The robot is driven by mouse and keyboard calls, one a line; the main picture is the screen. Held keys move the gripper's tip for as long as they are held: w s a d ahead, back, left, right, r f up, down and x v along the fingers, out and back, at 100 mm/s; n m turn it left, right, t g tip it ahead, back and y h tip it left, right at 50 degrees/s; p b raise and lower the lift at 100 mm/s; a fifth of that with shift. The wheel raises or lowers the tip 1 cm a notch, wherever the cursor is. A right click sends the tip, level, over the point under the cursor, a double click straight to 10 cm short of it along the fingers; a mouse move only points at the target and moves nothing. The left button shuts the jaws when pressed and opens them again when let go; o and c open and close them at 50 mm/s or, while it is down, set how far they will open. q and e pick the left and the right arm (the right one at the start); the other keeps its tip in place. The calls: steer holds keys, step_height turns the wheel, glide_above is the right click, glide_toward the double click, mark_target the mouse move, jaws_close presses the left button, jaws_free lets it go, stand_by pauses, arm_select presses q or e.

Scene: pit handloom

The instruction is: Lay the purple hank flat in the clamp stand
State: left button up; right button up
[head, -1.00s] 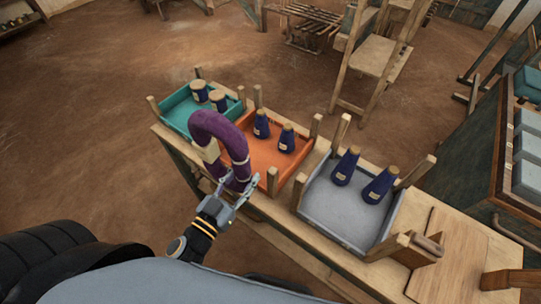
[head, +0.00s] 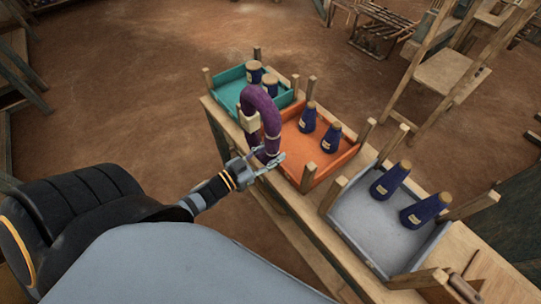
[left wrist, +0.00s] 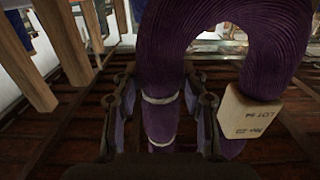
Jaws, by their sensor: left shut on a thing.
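The purple hank (head: 263,100) is a thick loop bent like an upside-down U, with pale ties and a tan tag (head: 250,122). My left gripper (head: 269,160) is shut on its lower end and holds it upright, in front of the teal and orange trays in the head view. In the left wrist view the hank (left wrist: 225,25) rises between the fingers (left wrist: 163,115), and its lettered tag (left wrist: 252,112) hangs on the right leg. A wooden fitting with a round bar (head: 466,288) at the lower right may be the clamp stand; I cannot tell. My right gripper is out of view.
A teal tray (head: 229,76), an orange tray (head: 345,160) and a grey tray (head: 350,232) stand in a row on a wooden bench, each with dark blue cones. Upright wooden posts rise at their corners. Bare floor lies left.

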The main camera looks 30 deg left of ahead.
mark_target(264, 162)
arm_select(q)
steer(key=shift+w+a+f, duration=0.35)
steer(key=shift+w+f, duration=0.05)
steer(key=shift+f, duration=0.2)
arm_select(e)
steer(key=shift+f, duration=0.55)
arm_select(q)
steer(key=shift+w+a+f+b, duration=0.1)
steer(key=shift+f+b, duration=0.25)
steer(key=shift+b, duration=0.15)
step_height(264, 162, down, 4)
steer(key=b, duration=0.3)
steer(key=shift+w+a+r+b, duration=0.1)
steer(key=shift+w+r+b, duration=0.05)
steer(key=shift+b, duration=0.15)
steer(key=shift+r, duration=0.25)
steer(key=shift+f, duration=0.2)
steer(key=o, duration=1.3)
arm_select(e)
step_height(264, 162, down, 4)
arm_select(q)
steer(key=shift+r, duration=0.15)
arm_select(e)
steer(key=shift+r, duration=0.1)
